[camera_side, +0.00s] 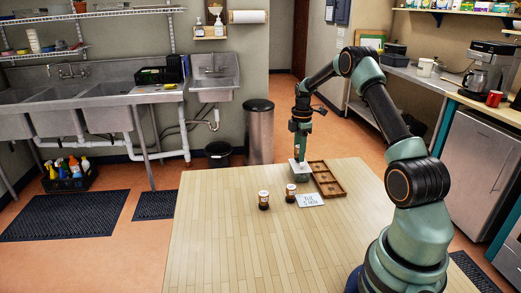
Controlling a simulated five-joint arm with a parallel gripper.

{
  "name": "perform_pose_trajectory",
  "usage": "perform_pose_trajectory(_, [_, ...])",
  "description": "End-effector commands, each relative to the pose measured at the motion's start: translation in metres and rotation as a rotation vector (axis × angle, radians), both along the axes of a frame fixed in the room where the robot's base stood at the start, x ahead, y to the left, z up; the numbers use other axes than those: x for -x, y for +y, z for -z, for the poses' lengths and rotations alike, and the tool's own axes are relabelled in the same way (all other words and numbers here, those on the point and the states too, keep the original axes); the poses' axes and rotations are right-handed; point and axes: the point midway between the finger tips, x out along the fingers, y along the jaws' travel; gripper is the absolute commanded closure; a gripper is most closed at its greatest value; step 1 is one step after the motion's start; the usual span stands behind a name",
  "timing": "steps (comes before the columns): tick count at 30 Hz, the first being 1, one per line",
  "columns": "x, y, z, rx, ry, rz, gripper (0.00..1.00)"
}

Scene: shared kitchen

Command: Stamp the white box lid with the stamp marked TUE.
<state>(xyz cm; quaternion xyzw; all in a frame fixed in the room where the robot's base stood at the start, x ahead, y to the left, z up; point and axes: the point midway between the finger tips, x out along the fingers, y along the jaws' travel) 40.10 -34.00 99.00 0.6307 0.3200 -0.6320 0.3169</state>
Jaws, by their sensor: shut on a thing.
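A small greenish box with a white lid (302,167) stands near the far edge of the table. My gripper (299,153) points straight down at the lid and is shut on a stamp, which is mostly hidden by the jaws. I cannot read its marking, nor tell whether it touches the lid. Two other stamps stand upright on the table, one at the left (263,200) and one nearer the middle (291,193), each with a dark base and a pale band. Their markings are too small to read.
A white card (311,200) with lettering, its top line seemingly TUE, lies right of the stamps. A brown wooden tray (341,190) with compartments lies right of the box. The table's left and front (235,250) are clear. My arm reaches in from the right.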

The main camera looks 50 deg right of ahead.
Motion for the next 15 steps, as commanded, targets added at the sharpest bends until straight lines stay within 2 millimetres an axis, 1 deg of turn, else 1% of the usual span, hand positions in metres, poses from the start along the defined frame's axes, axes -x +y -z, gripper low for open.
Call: perform_pose_trajectory(15, [-0.0001, 0.0000, 0.0049, 0.000, 0.000, 0.000, 1.00])
